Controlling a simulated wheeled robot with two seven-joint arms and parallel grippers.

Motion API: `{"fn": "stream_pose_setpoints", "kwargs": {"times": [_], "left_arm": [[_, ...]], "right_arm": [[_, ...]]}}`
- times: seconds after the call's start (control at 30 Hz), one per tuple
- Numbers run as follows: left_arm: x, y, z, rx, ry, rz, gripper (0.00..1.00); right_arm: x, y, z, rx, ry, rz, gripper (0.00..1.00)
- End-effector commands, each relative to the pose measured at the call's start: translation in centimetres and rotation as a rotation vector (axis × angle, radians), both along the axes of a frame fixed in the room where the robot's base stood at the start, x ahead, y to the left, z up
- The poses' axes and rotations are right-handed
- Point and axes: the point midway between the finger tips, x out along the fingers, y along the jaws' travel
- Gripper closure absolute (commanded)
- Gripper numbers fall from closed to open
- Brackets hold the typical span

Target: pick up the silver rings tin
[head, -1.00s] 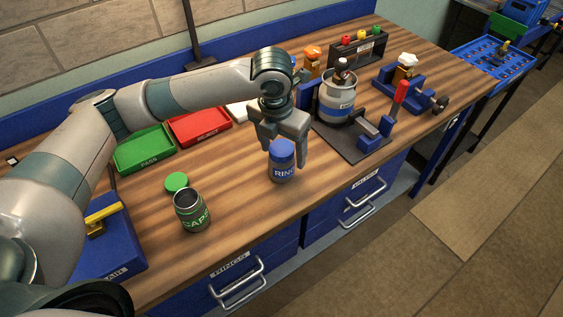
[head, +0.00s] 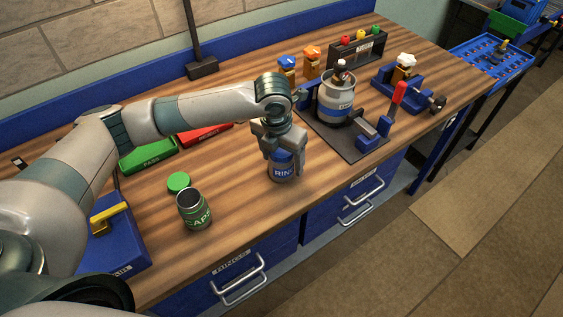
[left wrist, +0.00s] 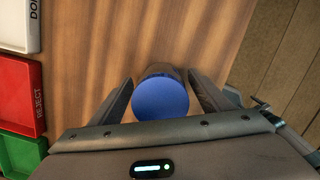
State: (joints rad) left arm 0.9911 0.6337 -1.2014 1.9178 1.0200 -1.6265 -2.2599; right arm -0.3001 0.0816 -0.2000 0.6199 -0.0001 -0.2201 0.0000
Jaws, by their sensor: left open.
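My left gripper (head: 283,156) is open and pointing down over the tin. In the left wrist view its two fingers (left wrist: 160,88) lie on either side of the tin, with a visible gap on each side. My right gripper is not in view.
An open green caps tin (head: 194,212) stands to the left, its green lid (head: 178,182) lying beside it. Green (head: 148,155) and red (head: 206,134) trays lie behind my left arm. A black base plate (head: 340,138) with a fixture is to the right. The bench's front edge is close.

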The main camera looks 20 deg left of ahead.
Motion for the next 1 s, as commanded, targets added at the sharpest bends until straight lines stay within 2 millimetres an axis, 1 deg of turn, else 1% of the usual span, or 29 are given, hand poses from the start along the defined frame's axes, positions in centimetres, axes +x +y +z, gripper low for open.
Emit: {"fn": "stream_pose_setpoints", "kwargs": {"times": [0.33, 0.37, 0.4, 0.47, 0.5, 0.57, 0.87, 1.0], "left_arm": [[-0.01, -0.02, 0.02, 0.0, 0.0, 0.0, 0.29], [-0.01, -0.02, 0.02, 0.0, 0.0, 0.0, 0.31], [-0.01, -0.02, 0.02, 0.0, 0.0, 0.0, 0.41], [-0.01, -0.02, 0.03, 0.0, 0.0, 0.0, 0.55], [0.0, -0.02, 0.03, 0.0, 0.0, 0.0, 0.65], [-0.01, -0.02, 0.03, 0.0, 0.0, 0.0, 0.77], [0.03, -0.02, 0.15, 0.0, -0.001, 0.0, 0.77], [0.1, -0.03, 0.7, -0.001, -0.003, 0.0, 0.77]], "right_arm": [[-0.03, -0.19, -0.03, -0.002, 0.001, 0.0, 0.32], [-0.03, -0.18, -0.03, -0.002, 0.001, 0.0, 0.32], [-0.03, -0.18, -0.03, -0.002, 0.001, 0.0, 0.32], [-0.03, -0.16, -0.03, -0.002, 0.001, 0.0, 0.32], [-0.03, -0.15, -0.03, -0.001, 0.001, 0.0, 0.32], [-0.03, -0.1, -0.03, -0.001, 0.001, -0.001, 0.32], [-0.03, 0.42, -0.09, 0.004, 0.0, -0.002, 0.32], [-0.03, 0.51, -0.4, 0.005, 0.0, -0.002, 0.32]]}}
